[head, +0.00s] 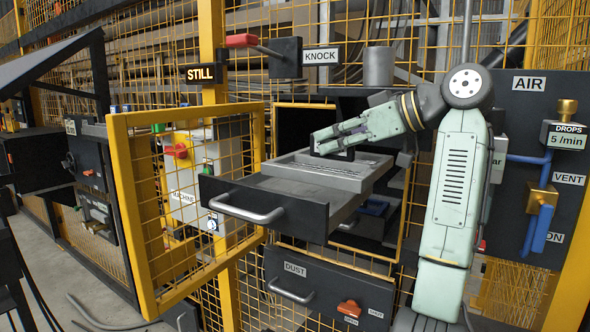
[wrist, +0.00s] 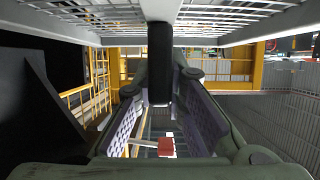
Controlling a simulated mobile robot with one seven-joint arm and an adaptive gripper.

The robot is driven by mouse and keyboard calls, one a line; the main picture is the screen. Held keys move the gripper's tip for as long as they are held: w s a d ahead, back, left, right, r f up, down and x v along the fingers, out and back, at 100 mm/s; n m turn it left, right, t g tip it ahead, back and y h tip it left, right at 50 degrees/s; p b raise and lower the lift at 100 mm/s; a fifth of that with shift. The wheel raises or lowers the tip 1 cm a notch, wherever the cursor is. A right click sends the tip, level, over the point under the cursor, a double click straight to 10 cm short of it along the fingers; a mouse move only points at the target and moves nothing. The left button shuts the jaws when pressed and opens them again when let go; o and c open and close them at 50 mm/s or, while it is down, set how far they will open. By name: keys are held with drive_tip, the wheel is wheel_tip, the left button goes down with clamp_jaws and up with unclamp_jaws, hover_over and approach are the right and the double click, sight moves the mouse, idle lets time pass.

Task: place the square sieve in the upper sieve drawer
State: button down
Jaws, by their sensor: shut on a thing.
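The square sieve (head: 335,178) is a grey square frame with a mesh floor. In the head view it sits level over the pulled-out upper sieve drawer (head: 262,205), which has a dark front and a grey bar handle. The sieve is set back from the drawer front; whether it rests in the drawer or hovers just above cannot be told. My gripper (head: 322,142) is over the sieve's left part, shut on its dark grip. In the wrist view my gripper (wrist: 160,85) has its pads either side of the black grip, with the sieve's mesh (wrist: 225,18) showing along the top.
A yellow mesh door (head: 190,200) stands open left of the drawer. Below is a shut drawer marked DUST (head: 325,290). A red-handled KNOCK lever (head: 270,50) and a grey cylinder (head: 379,66) are above. The AIR panel with blue pipes (head: 530,170) is at right.

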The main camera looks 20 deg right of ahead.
sight(295, 154)
drive_tip(key=w+a, duration=0.1)
drive_tip(key=w, duration=0.1)
drive_tip(key=w+a+p, duration=0.1)
drive_tip(key=w+a, duration=0.3)
drive_tip(key=shift+w+r, duration=0.1)
drive_tip(key=shift+w, duration=0.05)
wheel_tip(295, 154, down, 2)
drive_tip(key=shift+w+a+f, duration=0.1)
drive_tip(key=shift+w+f, duration=0.05)
drive_tip(key=shift+f, duration=2.4)
drive_tip(key=shift+f, duration=0.2)
drive_tip(key=c, duration=1.7)
unclamp_jaws()
drive_tip(key=shift+o, duration=0.2)
